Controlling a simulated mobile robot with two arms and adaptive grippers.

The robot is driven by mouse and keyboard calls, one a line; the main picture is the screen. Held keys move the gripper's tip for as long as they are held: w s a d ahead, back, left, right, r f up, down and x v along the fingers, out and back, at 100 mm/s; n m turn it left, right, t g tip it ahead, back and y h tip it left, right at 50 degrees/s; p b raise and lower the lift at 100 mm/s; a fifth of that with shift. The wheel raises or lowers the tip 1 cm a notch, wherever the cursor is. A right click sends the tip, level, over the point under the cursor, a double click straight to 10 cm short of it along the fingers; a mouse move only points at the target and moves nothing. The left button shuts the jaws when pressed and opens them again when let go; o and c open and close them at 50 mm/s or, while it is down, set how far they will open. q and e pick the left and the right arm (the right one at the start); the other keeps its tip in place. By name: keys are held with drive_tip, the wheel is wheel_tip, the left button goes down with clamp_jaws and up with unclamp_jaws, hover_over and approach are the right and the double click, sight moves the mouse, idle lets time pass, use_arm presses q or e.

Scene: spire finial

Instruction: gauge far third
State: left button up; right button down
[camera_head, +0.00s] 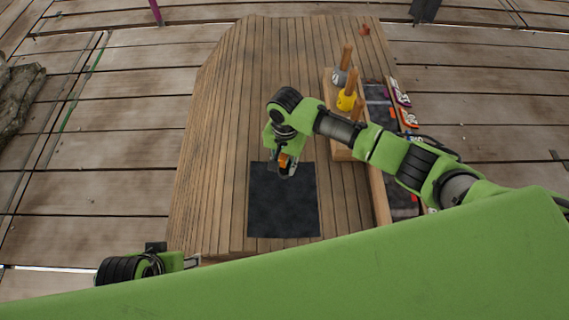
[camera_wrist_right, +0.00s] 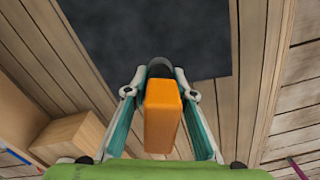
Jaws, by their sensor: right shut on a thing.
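My right gripper (camera_head: 283,168) is shut on an orange block-like piece (camera_head: 284,160), over the far edge of a dark square mat (camera_head: 284,212). In the right wrist view the orange piece (camera_wrist_right: 162,115) sits between the two fingers, with a dark rounded part at its far end by the fingertips. I cannot tell whether it touches the mat. A wooden stand (camera_head: 342,151) at the right carries upright wooden pegs; a grey piece (camera_head: 338,77) is on the far peg and a yellow piece (camera_head: 346,102) on the middle one. My left gripper (camera_head: 192,262) is at the near left, its jaws unclear.
The wooden table (camera_head: 220,130) has bare room left of and beyond the mat. A dark tray (camera_head: 378,95) and several small colourful cards (camera_head: 401,93) lie along the right edge, partly behind my right arm. A small reddish thing (camera_head: 365,30) lies at the far right corner.

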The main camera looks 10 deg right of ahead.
use_arm(q)
drive_tip(key=shift+f, duration=0.55)
use_arm(e)
drive_tip(key=shift+s+f, duration=0.1)
drive_tip(key=shift+s, duration=0.05)
idle(1.8)
use_arm(q)
drive_tip(key=shift+w, duration=0.1)
